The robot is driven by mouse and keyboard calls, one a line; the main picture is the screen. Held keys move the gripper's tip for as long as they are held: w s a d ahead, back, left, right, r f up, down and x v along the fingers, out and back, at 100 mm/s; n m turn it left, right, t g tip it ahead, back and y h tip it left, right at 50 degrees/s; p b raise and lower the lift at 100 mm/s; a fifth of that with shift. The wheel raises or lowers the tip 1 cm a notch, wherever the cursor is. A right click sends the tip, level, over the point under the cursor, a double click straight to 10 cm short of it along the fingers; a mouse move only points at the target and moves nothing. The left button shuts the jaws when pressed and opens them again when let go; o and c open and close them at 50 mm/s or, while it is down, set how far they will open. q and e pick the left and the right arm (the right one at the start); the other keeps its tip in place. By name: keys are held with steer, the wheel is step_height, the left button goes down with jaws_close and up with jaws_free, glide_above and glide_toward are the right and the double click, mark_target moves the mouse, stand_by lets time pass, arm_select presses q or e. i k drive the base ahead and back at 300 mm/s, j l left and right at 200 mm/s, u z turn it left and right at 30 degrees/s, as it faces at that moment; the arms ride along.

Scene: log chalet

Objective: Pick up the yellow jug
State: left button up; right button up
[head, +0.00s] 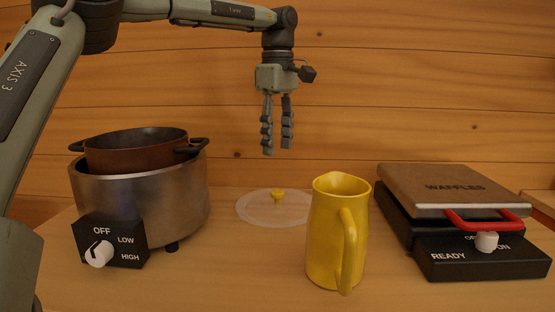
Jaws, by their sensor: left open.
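The yellow jug (325,235) stands upright on the wooden table in the head view, right of centre. Its open top faces up and its handle points toward me, slightly right. My left gripper (277,150) hangs above and to the left of the jug, fingers pointing down. It is open and empty, apart from the jug, and its fingertips are above the level of the jug's rim. My right gripper is not in view.
A metal cooker (140,203) with a brown pot (135,155) stands at left. A clear lid with a yellow knob (277,195) lies behind the jug to the left. A waffle maker (450,200) stands at right. A log wall (400,90) closes the back.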

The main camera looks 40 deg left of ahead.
mark_target(338, 230)
steer(key=k+l, duration=1.55)
steer(key=k, duration=0.15)
